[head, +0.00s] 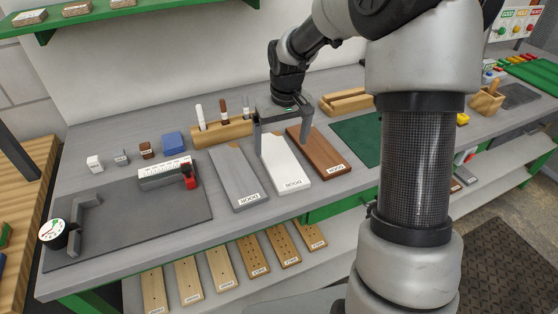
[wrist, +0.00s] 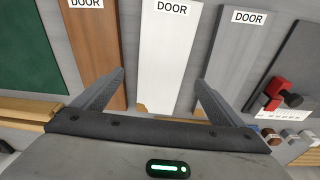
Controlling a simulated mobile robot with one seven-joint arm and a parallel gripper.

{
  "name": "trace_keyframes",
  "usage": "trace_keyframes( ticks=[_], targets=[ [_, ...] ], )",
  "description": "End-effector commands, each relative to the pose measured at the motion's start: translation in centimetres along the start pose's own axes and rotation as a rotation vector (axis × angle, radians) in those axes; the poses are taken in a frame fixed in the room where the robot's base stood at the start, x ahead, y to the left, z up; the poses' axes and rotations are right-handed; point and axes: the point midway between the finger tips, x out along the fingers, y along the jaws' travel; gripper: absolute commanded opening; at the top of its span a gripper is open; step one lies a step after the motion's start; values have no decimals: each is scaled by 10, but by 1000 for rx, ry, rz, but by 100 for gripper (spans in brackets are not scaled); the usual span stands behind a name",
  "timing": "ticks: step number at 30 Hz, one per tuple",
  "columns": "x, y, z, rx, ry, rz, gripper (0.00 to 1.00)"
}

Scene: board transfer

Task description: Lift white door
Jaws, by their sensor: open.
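The white door (head: 287,168) is a flat board labelled DOOR, lying on the grey workbench between a grey door (head: 236,176) and a brown door (head: 318,153). My gripper (head: 282,152) is open above the far part of the white door. In the wrist view the white door (wrist: 168,55) runs between the two spread fingers (wrist: 160,85), with its far end partly hidden by the gripper body. The brown door (wrist: 97,55) and the grey door (wrist: 238,55) lie on either side. The fingers do not appear to hold anything.
A wooden holder with markers (head: 222,131) stands behind the doors. A dark mat (head: 130,225) with a ruler block and red clamp lies left. A green mat (head: 358,138) and wooden tray (head: 346,103) are to the right. Light boards (head: 218,268) lie on the shelf below.

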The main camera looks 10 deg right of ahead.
Motion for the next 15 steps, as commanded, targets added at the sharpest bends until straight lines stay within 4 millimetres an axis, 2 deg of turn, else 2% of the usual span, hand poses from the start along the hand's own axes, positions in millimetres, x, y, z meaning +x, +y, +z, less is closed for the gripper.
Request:
trace_keyframes(
  ticks=[5,11,15],
  targets=[
    [15,-2,1,1,-2,-2,92],
    [46,-3,3,0,-4,-1,92],
    [52,-3,2,0,0,0,92]
  ],
)
